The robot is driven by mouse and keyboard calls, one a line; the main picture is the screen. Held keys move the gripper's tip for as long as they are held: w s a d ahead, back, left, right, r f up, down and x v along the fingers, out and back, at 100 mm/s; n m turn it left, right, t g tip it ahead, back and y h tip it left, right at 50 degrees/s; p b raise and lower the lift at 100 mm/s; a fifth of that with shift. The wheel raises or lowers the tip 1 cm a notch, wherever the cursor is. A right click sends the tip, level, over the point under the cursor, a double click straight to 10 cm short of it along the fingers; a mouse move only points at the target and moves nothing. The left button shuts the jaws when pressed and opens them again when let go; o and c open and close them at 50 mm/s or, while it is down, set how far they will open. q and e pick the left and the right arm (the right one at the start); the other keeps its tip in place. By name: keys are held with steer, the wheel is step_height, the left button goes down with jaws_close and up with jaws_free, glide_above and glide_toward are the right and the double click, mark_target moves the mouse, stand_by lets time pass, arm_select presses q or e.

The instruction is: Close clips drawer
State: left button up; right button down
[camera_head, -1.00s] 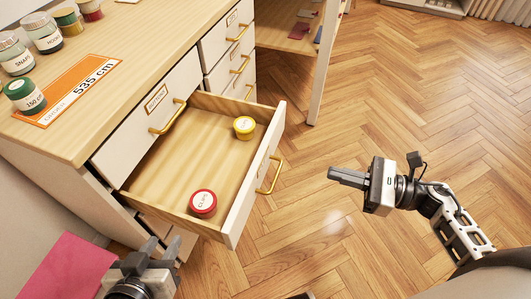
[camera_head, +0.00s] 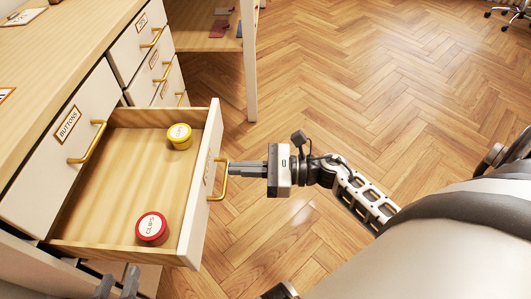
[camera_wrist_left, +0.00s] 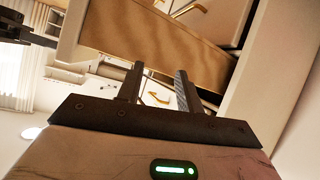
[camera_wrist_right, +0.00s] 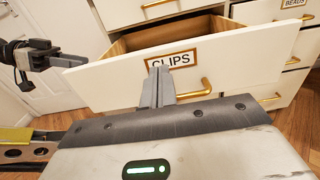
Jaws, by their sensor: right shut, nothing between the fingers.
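The clips drawer (camera_head: 190,225) is pulled out under the buttons drawer (camera_head: 62,150) in the head view. A red clips jar (camera_head: 152,228) and a yellow-lidded jar (camera_head: 180,136) stand inside it. Its front, labelled CLIPS (camera_wrist_right: 115,85), and gold handle (camera_wrist_right: 195,90) show in the right wrist view. My right gripper (camera_head: 232,169) is shut and empty, with its tips at the drawer front beside the handle; whether they touch is unclear. My left gripper (camera_head: 118,282) is low at the bottom left by the cabinet; its fingers (camera_wrist_left: 160,90) are apart with nothing between them.
More drawers (camera_head: 150,60) with gold handles stand farther back. A desk leg (camera_head: 249,70) rises behind the open drawer. The worktop (camera_head: 45,50) is at the upper left.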

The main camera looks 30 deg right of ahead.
mark_target(205, 168)
steer(key=x, duration=0.5)
steer(key=shift+d, duration=0.1)
